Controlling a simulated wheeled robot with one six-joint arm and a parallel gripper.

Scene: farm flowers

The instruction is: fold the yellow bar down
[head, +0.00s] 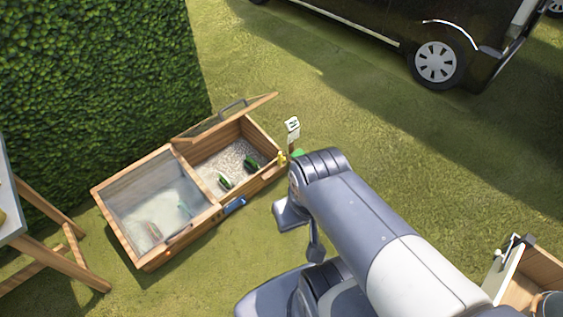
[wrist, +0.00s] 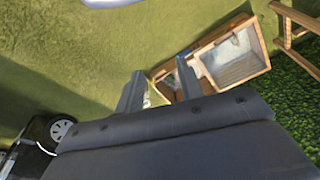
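A small yellow piece (head: 282,159), likely the yellow bar, shows at the right front corner of the wooden cold frame (head: 128,245). It is too small to tell its exact shape or whether it is up or folded. My arm covers the area just right of it. In the wrist view, the two fingers of my gripper (wrist: 159,68) stand apart with nothing between them. The cold frame lies beyond the fingers in the wrist view (wrist: 240,76).
The cold frame's left glass lid (head: 150,195) is shut; its right lid (head: 225,118) is raised over gravel. A white sign (head: 292,124) stands beside it. A hedge (head: 95,80), a wooden-legged table (head: 75,250) and a black van (head: 400,25) surround open grass.

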